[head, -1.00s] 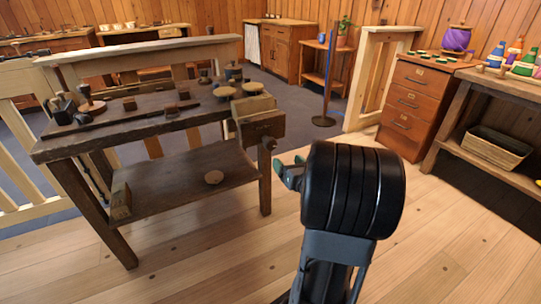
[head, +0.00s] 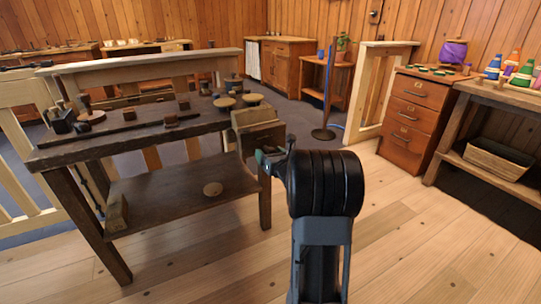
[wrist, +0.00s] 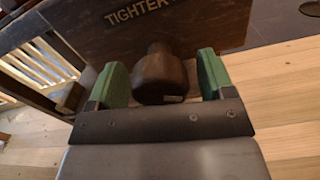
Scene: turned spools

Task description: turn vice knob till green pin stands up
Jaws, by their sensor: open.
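The vice (head: 258,126) is a wooden block on the right end of the dark workbench (head: 130,142). In the wrist view its dark front face (wrist: 205,25) carries lettering that reads in part "TIGHTE". The vice knob (wrist: 160,76) is dark, rounded wood on that face. My gripper (wrist: 162,80) is open, with one green-padded finger on each side of the knob and a gap showing on both sides. In the head view my gripper (head: 268,158) is at the vice front, and my arm hides the knob. I cannot make out a green pin in either view.
Round wooden discs (head: 225,102) and small blocks stand on the bench top. A lower shelf (head: 170,195) holds another disc. Clear plank floor lies to the right, before a drawer cabinet (head: 410,118) and a side bench (head: 505,95).

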